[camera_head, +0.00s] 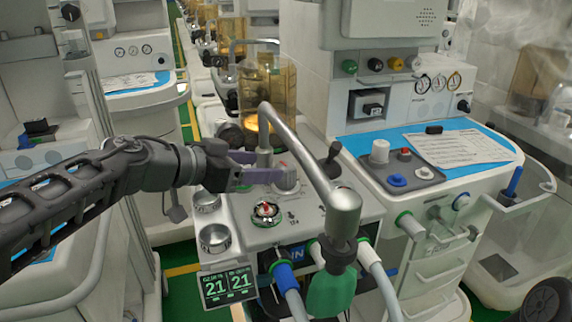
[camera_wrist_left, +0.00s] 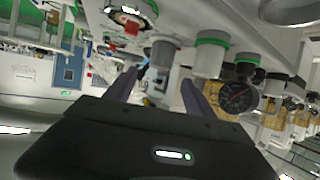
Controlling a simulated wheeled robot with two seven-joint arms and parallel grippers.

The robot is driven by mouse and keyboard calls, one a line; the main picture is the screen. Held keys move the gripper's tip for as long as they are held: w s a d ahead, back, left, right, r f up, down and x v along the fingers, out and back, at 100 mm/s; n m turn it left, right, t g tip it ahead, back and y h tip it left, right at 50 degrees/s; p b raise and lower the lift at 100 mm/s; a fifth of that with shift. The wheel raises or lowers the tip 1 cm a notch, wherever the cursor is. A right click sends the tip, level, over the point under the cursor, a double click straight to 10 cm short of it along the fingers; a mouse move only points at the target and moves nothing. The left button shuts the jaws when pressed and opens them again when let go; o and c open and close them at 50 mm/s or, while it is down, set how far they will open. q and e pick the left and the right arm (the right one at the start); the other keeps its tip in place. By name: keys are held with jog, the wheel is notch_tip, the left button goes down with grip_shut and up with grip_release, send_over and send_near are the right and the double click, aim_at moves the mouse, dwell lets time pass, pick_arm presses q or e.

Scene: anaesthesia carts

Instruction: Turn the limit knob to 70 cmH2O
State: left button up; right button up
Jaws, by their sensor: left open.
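My left gripper (camera_head: 268,167) reaches in from the left over the grey machine top, with its two purple fingers apart. Its far finger passes by the upright foot of a bent grey pipe. Its near finger lies in front of a pale round knob with a red mark (camera_head: 287,182), which looks like the limit knob and is partly covered. Whether finger and knob touch, and the knob's setting, I cannot tell. In the left wrist view the fingers (camera_wrist_left: 160,88) are apart, with no clear object held between them. My right gripper is not in view.
The bent grey pipe (camera_head: 305,150) arches over the top beside my gripper. A red-centred dial with a green ring (camera_head: 266,212) sits nearer the front. A black lever (camera_head: 331,160) stands to the right. A display (camera_head: 229,285) reads 21 and 21. Hoses hang in front.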

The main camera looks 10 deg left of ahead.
aim_at(284, 166)
pick_arm(q)
jog(key=b+x, duration=0.3)
jog(key=x, duration=0.4)
jog(key=shift+w+d+f, duration=0.1)
jog(key=shift+w+d, duration=0.1)
jog(key=shift+w, duration=0.1)
jog(key=shift+c, duration=0.2)
jog(key=c, duration=1.3)
